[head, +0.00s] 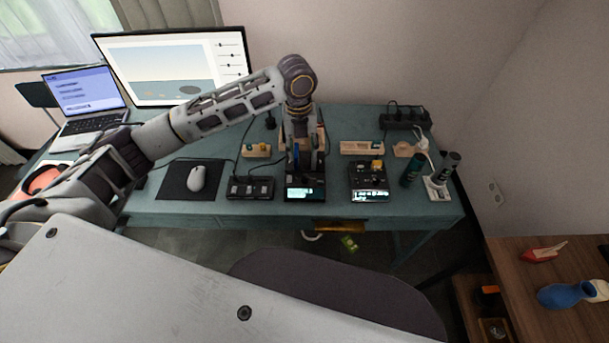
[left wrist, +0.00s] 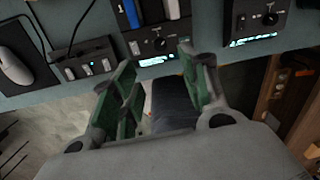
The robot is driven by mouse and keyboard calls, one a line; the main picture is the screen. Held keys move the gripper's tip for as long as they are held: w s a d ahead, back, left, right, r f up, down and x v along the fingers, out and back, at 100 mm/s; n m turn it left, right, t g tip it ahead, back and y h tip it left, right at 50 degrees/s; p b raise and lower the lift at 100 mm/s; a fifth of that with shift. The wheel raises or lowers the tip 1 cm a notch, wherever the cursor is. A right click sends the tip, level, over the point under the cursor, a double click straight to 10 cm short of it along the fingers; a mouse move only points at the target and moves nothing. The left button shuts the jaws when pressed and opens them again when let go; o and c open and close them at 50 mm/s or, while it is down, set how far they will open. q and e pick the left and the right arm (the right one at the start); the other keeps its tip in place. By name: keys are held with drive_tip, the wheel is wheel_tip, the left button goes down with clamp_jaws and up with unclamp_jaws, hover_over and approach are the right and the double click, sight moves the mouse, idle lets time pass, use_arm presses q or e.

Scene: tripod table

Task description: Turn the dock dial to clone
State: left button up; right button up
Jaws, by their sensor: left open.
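The dock (head: 304,196) is a black box with a lit screen at the desk's front edge. In the left wrist view the dock (left wrist: 136,46) has a blue and a light-coloured drive upright in it. Its round black dial (left wrist: 159,43) sits above the lit screen; the label at its pointer is too small to read. My left gripper (left wrist: 156,58) is open and empty, fingers apart, just in front of the dial in that view; contact is not visible. In the head view my left arm hangs over the dock and hides the dial. My right gripper is not in view.
A similar device with dial and lit screen (head: 370,183) stands right of the dock. A black hub (head: 250,188), mouse (head: 197,178) and laptop (head: 85,105) are left. A monitor (head: 165,70) stands behind. Bottles and a power strip (head: 404,117) are at right.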

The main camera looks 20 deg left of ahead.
sight(305, 178)
use_arm(q)
drive_tip(key=shift+w+d+f, duration=0.1)
drive_tip(key=shift+d+f, duration=0.05)
drive_tip(key=shift+f, duration=3.2)
drive_tip(key=shift+d+f, duration=0.15)
drive_tip(key=shift+f, duration=3.2)
drive_tip(key=shift+c, duration=0.2)
clamp_jaws()
